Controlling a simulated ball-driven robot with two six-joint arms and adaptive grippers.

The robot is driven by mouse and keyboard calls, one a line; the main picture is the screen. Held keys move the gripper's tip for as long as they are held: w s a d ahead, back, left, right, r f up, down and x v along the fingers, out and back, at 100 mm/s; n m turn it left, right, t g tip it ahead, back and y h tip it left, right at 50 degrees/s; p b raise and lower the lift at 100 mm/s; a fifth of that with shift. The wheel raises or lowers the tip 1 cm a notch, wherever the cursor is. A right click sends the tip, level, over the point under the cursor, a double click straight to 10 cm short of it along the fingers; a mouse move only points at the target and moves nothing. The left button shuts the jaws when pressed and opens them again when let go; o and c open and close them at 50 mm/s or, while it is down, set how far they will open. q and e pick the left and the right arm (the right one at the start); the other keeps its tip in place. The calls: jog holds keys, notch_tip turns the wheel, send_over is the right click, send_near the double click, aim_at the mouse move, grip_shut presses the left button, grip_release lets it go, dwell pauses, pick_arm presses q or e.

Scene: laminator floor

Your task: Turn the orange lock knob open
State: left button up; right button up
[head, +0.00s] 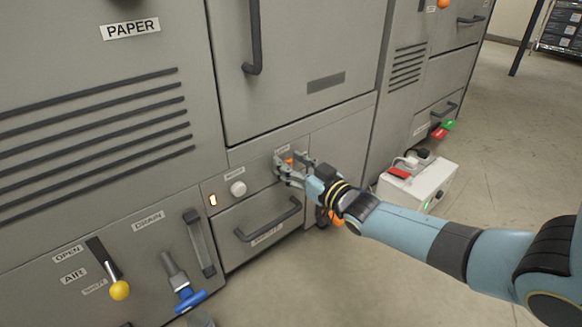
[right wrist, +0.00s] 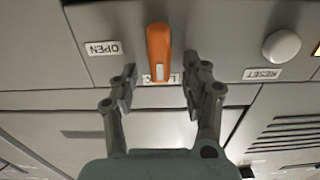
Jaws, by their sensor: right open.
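The orange lock knob (right wrist: 158,52) is an elongated handle on the grey panel, seen from close by in the right wrist view. Its white-marked end points at a label starting with L, partly hidden behind a finger. An OPEN label (right wrist: 102,49) sits to its left in that view. In the head view the knob (head: 289,161) is a small orange spot between my fingers. My right gripper (right wrist: 165,90) is open, its fingertips to either side of the knob's marked end, with no clear contact. In the head view the right gripper (head: 294,170) is at the panel. My left gripper is not in view.
A white RESET button (right wrist: 282,47) is beside the knob, also in the head view (head: 238,188). Below are a drawer handle (head: 268,222), a blue-handled drain valve (head: 190,298) and a yellow-knobbed air lever (head: 119,289). A white box (head: 430,185) stands on the floor to the right.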

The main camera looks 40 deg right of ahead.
jog(key=shift+w, duration=0.1)
jog(key=shift+c, duration=0.2)
grip_shut()
